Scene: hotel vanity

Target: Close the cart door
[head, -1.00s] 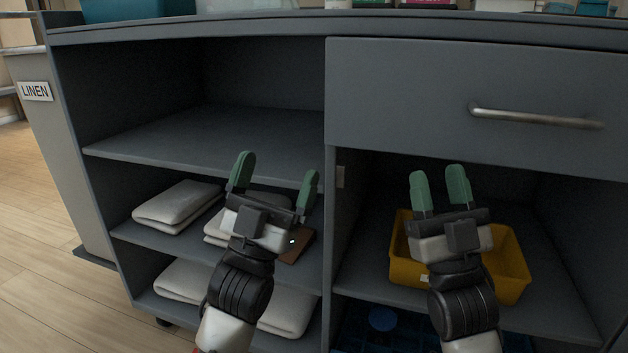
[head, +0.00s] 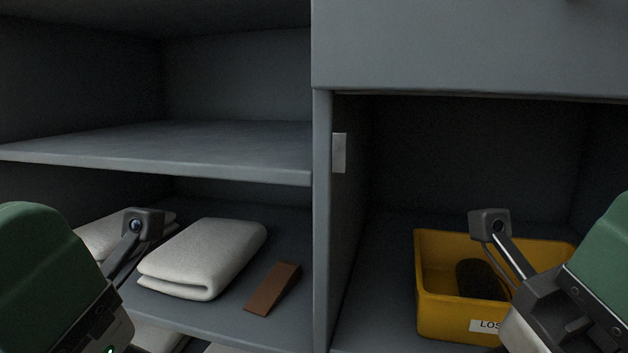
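The cart's right compartment (head: 460,150) is open at the front, and no door panel is visible across it or elsewhere. A small pale metal plate (head: 339,152) is on the divider at the compartment's left edge. My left gripper (head: 45,250) is cut off at the lower left, a large green part close to the camera in front of the towel shelf. My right gripper (head: 605,250) is cut off at the lower right, partly covering the yellow bin. Neither shows both fingers clearly, so their opening cannot be judged.
A yellow bin (head: 428,305) with a partly hidden label and a dark item inside stands in the right compartment. Folded white towels (head: 205,255) and a brown wedge-shaped item (head: 272,288) lie on the left shelf. The upper left shelf (head: 200,145) is empty.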

